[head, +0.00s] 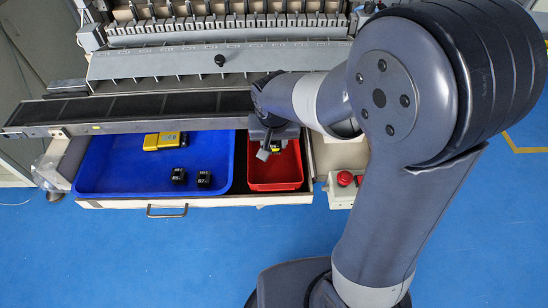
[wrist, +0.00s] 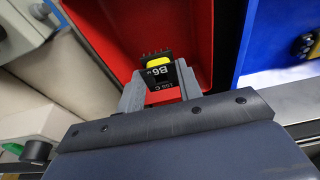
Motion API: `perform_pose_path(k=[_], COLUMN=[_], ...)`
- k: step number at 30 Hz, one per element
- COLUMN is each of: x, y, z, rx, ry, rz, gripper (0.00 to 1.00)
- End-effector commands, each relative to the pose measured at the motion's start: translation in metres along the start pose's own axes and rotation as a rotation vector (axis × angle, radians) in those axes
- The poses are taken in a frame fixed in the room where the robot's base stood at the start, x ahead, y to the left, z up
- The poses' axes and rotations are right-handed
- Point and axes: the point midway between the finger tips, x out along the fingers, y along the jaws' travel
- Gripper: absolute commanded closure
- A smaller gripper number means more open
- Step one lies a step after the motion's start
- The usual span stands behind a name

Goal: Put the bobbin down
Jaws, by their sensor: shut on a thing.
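In the wrist view my gripper (wrist: 162,88) is shut on a black bobbin (wrist: 165,78) with a yellow middle, pins at its far end and white print on its face. The bobbin is over the red tray (wrist: 110,28); I cannot tell whether it touches the tray floor. In the head view my gripper (head: 270,150) reaches down over the red tray (head: 276,187), and the bobbin is mostly hidden beneath it. The blue tray (head: 110,178) stands left of the red one. Two black bobbins (head: 179,175) (head: 204,180) lie in it, with yellow pieces (head: 163,140) at its back edge.
The trays sit in an open drawer with a front handle (head: 167,211). A dark rail (head: 130,106) of the winder runs close behind them. A red stop button (head: 345,178) on a pale box is right of the red tray. Blue floor lies in front.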

Motion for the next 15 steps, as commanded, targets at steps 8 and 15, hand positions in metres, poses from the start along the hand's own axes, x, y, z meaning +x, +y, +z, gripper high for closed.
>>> perform_pose_path(k=[8, 15], x=[0.032, 0.064], y=[0.0, 0.0], z=[0.008, 0.017], rx=[-0.001, -0.002], ry=[-0.001, -0.002], rz=[0.001, 0.002], gripper=[0.95, 0.95])
